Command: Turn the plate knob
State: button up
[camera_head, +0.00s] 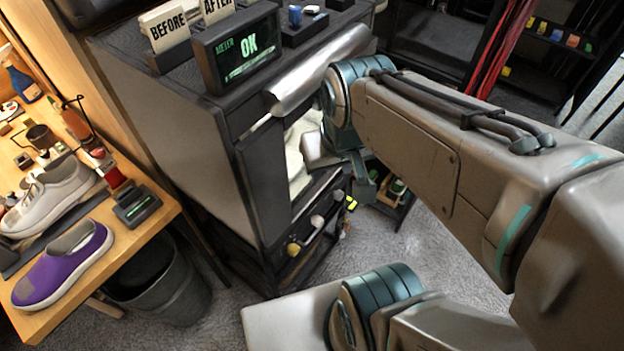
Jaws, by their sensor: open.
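A dark cabinet (175,135) stands in the middle of the view. Its lower front has a row of knobs: a yellow knob (293,249) at the near end, a pale knob (317,221) in the middle, and another pale knob (338,195) farther along. I cannot tell from their looks which is the plate knob. My gripper (343,172) is open, in front of the cabinet's bright opening (299,155) and above the knobs. It looks apart from the knobs and empty. My arm hides part of the cabinet's far front, and the fingertips are small in view.
A green-lit meter (240,48) and BEFORE and AFTER cards stand on the cabinet. A silvery curved cover (318,70) sticks out above the opening. A workbench with a white sneaker (50,193) and a purple shoe (62,265) is at left. A bin (160,285) stands below.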

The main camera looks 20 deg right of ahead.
aim_at(317, 220)
jog(key=z, duration=1.95)
jog(key=k, duration=0.5)
jog(key=u, duration=0.8)
